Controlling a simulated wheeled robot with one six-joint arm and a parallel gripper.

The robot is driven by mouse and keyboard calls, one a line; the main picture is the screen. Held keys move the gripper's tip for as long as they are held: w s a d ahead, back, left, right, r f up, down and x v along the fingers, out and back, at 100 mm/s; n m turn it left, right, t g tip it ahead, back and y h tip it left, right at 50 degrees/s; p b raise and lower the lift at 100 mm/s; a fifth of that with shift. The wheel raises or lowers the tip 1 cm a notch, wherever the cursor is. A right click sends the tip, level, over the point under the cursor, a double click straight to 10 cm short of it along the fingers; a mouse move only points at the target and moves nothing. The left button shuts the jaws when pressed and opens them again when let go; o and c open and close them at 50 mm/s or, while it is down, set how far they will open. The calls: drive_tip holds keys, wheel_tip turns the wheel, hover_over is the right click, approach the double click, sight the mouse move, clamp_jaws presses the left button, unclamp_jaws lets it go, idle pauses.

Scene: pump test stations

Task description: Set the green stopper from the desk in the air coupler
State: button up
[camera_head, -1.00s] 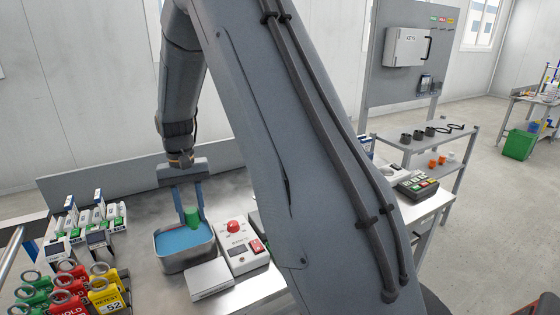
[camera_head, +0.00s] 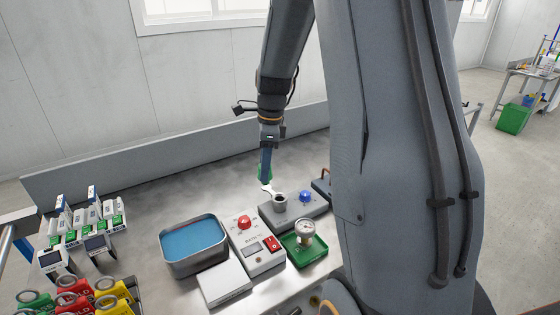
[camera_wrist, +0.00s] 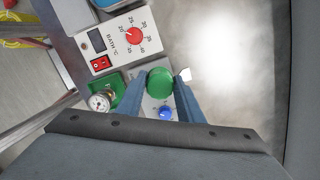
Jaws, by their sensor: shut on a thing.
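My gripper (camera_head: 265,178) is shut on the green stopper (camera_wrist: 160,82), whose round top shows between the two blue fingers in the wrist view. In the head view only a sliver of green shows beside the fingers. The air coupler looks to be the grey block with an upright, dark-mouthed socket (camera_head: 280,203) and a blue knob (camera_head: 306,196). The gripper is just left of and above this socket in the head view. A white lever-like piece (camera_head: 270,190) sits beside the socket. In the wrist view the stopper and fingers hide the socket, and the blue knob (camera_wrist: 165,113) shows.
A bath tray with blue inside (camera_head: 193,243) and a white control box with a red knob (camera_head: 244,222) stand left of the coupler. A pressure gauge (camera_head: 305,229) sits in a green tray in front. Coloured tags and white racks stand further left. The desk behind is bare.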

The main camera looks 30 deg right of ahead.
drive_tip(key=s+d+r+m, duration=0.1)
drive_tip(key=s+d+m, duration=0.1)
drive_tip(key=d+m, duration=0.35)
drive_tip(key=shift+m+t+h, duration=0.3)
drive_tip(key=shift+m, duration=0.65)
drive_tip(key=shift+s+a+f+b, duration=0.1)
drive_tip(key=shift+a+f+b, duration=0.2)
drive_tip(key=shift+f+b, duration=0.75)
drive_tip(key=shift+a+f+b, duration=0.3)
drive_tip(key=shift+f+b, duration=0.4)
drive_tip(key=shift+f, duration=0.75)
drive_tip(key=shift+s+a+f+b, duration=0.1)
drive_tip(key=shift+a+f+b, duration=0.2)
drive_tip(key=shift+f+b, duration=0.75)
drive_tip(key=shift+f, duration=0.75)
drive_tip(key=o, duration=1.1)
